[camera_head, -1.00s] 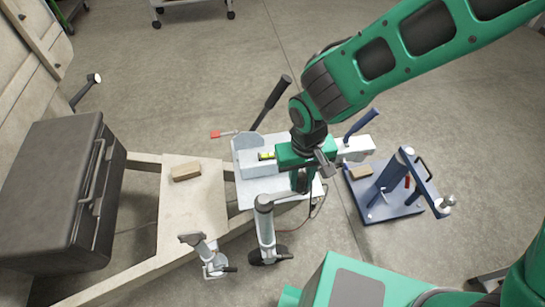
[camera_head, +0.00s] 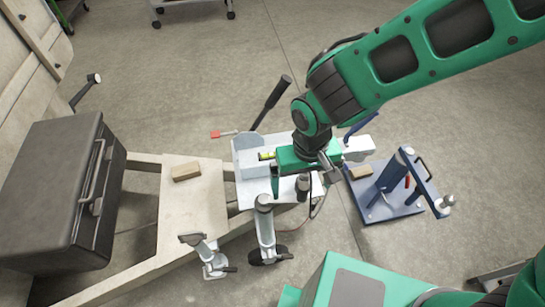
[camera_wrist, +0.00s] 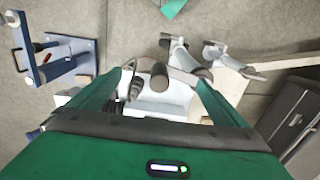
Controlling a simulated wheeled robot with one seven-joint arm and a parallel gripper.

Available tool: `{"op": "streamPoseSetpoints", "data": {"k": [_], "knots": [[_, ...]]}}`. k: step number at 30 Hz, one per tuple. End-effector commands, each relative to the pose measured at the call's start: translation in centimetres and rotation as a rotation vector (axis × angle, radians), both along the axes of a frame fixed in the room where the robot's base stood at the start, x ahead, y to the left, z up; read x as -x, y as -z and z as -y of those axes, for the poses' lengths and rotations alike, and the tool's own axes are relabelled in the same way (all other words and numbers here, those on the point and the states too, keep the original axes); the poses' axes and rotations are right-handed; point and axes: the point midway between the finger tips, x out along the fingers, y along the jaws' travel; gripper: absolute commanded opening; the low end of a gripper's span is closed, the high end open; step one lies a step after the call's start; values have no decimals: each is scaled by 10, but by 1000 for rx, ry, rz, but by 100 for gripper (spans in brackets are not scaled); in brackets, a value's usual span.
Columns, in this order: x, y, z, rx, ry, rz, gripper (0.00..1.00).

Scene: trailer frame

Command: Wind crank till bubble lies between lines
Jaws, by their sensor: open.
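The spirit level's yellow-green vial (camera_head: 267,155) lies on the pale coupling plate, left of my gripper. Its bubble and lines are too small to read. The grey jockey-wheel post (camera_head: 266,232) stands at the near edge of the plate, with a dark cap on top. A dark upright grip (camera_head: 302,187), seemingly the crank's handle, is below my gripper; a dark knob (camera_wrist: 159,75) shows between the fingers in the wrist view. My gripper (camera_head: 301,178) is open, fingers spread on either side, and not closed on it. How the crank arm runs is partly hidden.
A wooden block (camera_head: 186,171) lies on the trailer's board, near a black box (camera_head: 60,195). A second grey stand (camera_head: 208,255) is at front left. A blue hitch stand (camera_head: 385,190) is at right. A dark lever (camera_head: 270,103) rises behind the plate.

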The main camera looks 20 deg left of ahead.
Motion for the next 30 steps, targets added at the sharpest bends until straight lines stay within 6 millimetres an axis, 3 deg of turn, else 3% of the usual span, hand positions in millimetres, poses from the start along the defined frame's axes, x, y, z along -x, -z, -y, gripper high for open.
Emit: {"op": "streamPoseSetpoints", "data": {"k": [16, 30], "knots": [[0, -55, 0, -1, 0, 2, 97], [0, -61, 0, 1, 0, 0, 97]]}}
